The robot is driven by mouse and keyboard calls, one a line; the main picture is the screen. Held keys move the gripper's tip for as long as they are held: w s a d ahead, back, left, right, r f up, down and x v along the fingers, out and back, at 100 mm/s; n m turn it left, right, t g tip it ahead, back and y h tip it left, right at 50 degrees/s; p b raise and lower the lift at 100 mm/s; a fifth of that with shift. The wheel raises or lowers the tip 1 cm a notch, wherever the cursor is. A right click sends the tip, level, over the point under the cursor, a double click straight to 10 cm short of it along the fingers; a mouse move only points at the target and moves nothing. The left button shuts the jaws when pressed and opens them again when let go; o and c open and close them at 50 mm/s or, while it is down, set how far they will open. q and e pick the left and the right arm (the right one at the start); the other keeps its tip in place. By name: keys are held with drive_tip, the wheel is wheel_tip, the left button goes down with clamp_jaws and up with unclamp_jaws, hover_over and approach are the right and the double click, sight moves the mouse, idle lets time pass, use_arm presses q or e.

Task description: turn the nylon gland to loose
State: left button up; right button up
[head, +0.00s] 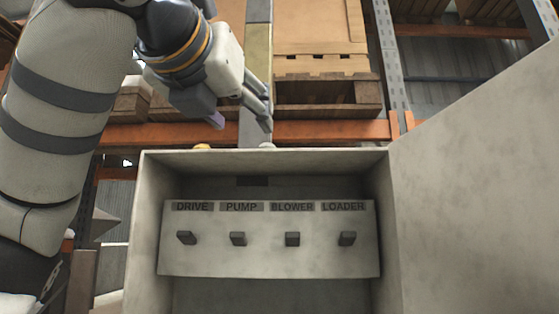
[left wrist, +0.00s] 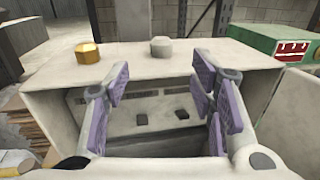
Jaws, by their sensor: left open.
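The pale grey nylon gland (left wrist: 161,47) stands upright on top of the grey box (left wrist: 150,64), right of a brass hex gland (left wrist: 87,52). In the head view only the top of the nylon gland (head: 267,146) shows above the box's upper edge, with a bit of the brass gland (head: 202,147) to its left. My left gripper (head: 242,115) is open and empty above the box top, near the two glands. In the left wrist view the purple-padded fingers (left wrist: 162,88) are spread, and the nylon gland appears beyond them, apart from them. My right gripper is not in view.
Inside the open box is a panel (head: 270,262) with knobs marked DRIVE, PUMP, BLOWER and LOADER. The box door (head: 475,190) stands open at the right. A green case (left wrist: 275,40) is at the right in the wrist view. Shelving with an orange beam (head: 330,131) stands behind.

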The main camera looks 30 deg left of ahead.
use_arm(q)
drive_tip(key=x, duration=1.1)
drive_tip(key=shift+w+r, duration=0.1)
drive_tip(key=shift+w, duration=0.25)
drive_tip(key=c, duration=1.2)
